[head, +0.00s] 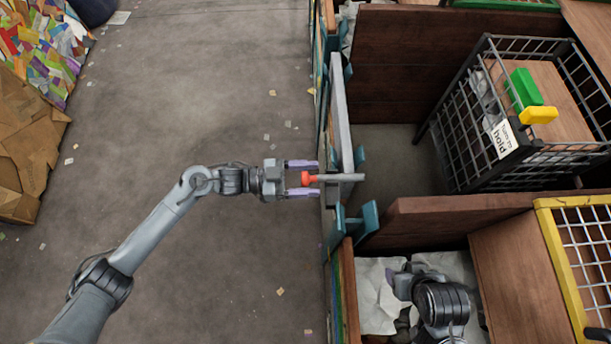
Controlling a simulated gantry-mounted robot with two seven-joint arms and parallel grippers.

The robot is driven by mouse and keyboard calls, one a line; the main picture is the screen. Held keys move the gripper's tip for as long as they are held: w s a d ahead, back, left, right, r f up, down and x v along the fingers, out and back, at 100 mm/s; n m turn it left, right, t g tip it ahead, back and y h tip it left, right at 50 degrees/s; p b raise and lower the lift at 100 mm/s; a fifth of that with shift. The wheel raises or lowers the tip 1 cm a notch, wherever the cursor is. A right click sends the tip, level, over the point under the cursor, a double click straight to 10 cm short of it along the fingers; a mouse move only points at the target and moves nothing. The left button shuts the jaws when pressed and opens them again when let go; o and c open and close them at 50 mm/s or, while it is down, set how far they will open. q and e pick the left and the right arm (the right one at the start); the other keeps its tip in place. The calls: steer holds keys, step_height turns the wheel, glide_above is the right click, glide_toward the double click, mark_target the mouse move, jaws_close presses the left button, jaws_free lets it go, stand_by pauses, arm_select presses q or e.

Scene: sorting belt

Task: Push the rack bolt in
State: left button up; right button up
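The rack bolt has a red knob (307,179) on the left side of a grey panel and a grey rod (345,178) running to the right across the panel's top edge. My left gripper (302,178) points right, with one purple finger above the knob and one below. Gaps show between the fingers and the knob, so it is open around it. The fingertips are close to the panel. My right gripper (392,279) is at the lower right, above white crumpled material; its fingers are mostly hidden by its own wrist.
A grey upright panel (341,110) with teal brackets stands beside wooden-walled bays. A yellow-framed grid (560,260) is at lower right. The left floor is mostly clear.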

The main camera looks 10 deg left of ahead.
arm_select(q)
steer(key=shift+a, duration=0.15)
steer(key=shift+a, duration=0.15)
steer(key=s+a+p, duration=0.1)
steer(key=s+a, duration=0.1)
steer(key=a, duration=0.8)
steer(key=shift+a, duration=0.15)
steer(key=shift+f, duration=0.1)
